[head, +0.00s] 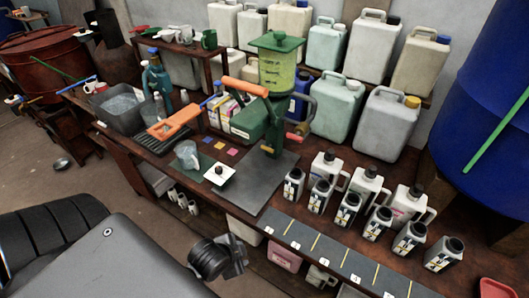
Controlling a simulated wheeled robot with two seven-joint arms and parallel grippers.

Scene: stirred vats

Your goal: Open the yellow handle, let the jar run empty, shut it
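A clear jar (277,72) with a green lid holds yellow-green liquid and stands upright on a green stand (272,135) at the back middle of the bench. An orange lever (245,87) sticks out to the left just below the jar. A smaller orange-red grip (294,136) shows low on the right side of the stand. I cannot make out a plainly yellow handle, nor whether the outlet is open. A clear beaker (187,154) stands to the left, apart from the stand. I see no fingertips of either gripper; dark parts at the lower left look like mine.
Several small labelled bottles (347,208) and white jugs (326,172) crowd the right front. Large canisters (385,124) line the back. A grey tub (120,108) and an orange tool (173,119) lie left. A dark mat (246,188) before the stand is mostly bare.

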